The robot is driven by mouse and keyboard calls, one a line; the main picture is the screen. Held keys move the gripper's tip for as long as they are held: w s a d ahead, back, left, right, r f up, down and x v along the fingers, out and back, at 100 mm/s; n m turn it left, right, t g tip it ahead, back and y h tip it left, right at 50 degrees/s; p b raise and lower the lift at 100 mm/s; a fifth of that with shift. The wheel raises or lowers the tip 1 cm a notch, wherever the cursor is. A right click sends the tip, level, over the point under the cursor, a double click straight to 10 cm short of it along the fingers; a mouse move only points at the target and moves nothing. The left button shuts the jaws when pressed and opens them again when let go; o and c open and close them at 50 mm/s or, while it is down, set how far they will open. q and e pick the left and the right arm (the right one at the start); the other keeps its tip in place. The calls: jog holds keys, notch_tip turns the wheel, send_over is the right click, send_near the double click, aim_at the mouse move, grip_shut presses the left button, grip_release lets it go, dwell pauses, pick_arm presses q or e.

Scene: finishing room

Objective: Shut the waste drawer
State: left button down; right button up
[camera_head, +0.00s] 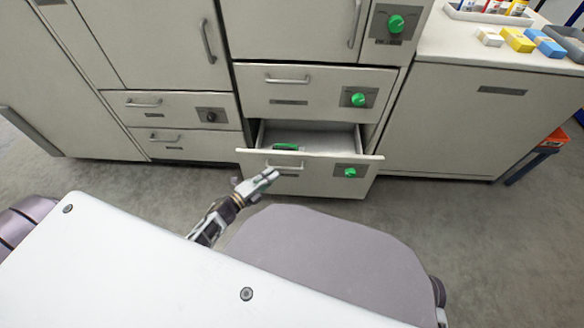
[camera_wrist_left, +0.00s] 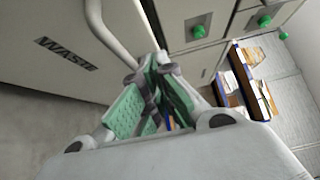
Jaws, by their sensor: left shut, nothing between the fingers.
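The waste drawer (camera_head: 318,182) is the lowest drawer of the middle cabinet and stands pulled out, its inside showing from above. Its front carries a bar handle, a label and a green knob (camera_head: 350,172). A green and dark object (camera_head: 287,147) lies inside. My left gripper (camera_head: 270,175) is shut and empty, in front of the drawer front near the handle. In the left wrist view the drawer front (camera_wrist_left: 60,75) with its partly hidden label and the handle (camera_wrist_left: 105,30) are close beside the fingers (camera_wrist_left: 158,68). I cannot tell whether they touch. My right gripper is not in view.
A closed drawer (camera_head: 315,92) with a green knob is directly above. Closed drawers (camera_head: 180,145) are to the left. A counter (camera_head: 470,50) with small boxes and a tray is at the right. The grey floor (camera_head: 410,220) in front is clear.

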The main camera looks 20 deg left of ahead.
aim_at(289, 169)
pick_arm(q)
jog(key=shift+m+g+h, duration=0.3)
jog(key=shift+m+h, duration=0.1)
jog(key=shift+h, duration=0.2)
jog(key=s, duration=0.2)
jog(key=s+f, duration=0.1)
jog(key=s, duration=0.1)
jog(key=shift+d+f, duration=0.15)
jog(key=shift+d, duration=0.05)
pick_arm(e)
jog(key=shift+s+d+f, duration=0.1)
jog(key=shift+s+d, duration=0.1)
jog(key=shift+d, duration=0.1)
pick_arm(q)
jog(key=shift+w, duration=0.15)
